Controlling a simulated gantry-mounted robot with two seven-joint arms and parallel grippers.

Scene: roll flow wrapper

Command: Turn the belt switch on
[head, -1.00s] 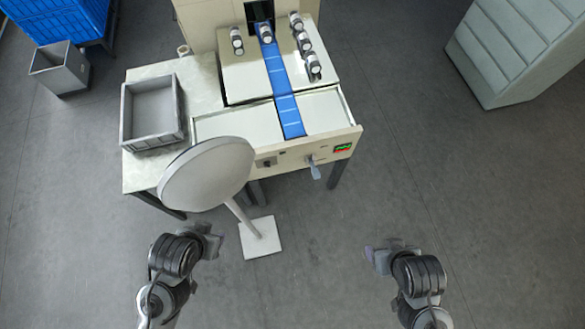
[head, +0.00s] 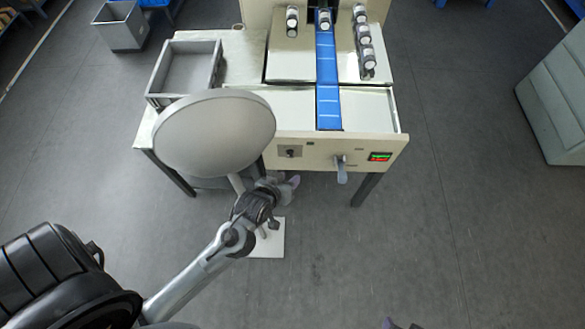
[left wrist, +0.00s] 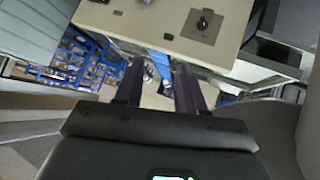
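The wrapper's cream front panel (head: 325,160) carries a small dark rotary switch (head: 290,152) on a grey plate, left of the grey lever (head: 341,170). In the left wrist view this switch (left wrist: 204,22) is at the top, its knob in plain sight; I cannot read its label. My left gripper (head: 290,186) is in front of and below the panel, near the switch but apart from it. In the left wrist view its two dark fingers (left wrist: 157,85) are spread with nothing between them.
A round stool seat (head: 214,131) stands close left of my left gripper and hides part of the table. A grey tray (head: 186,71) sits on the table. Floor right of the machine is free.

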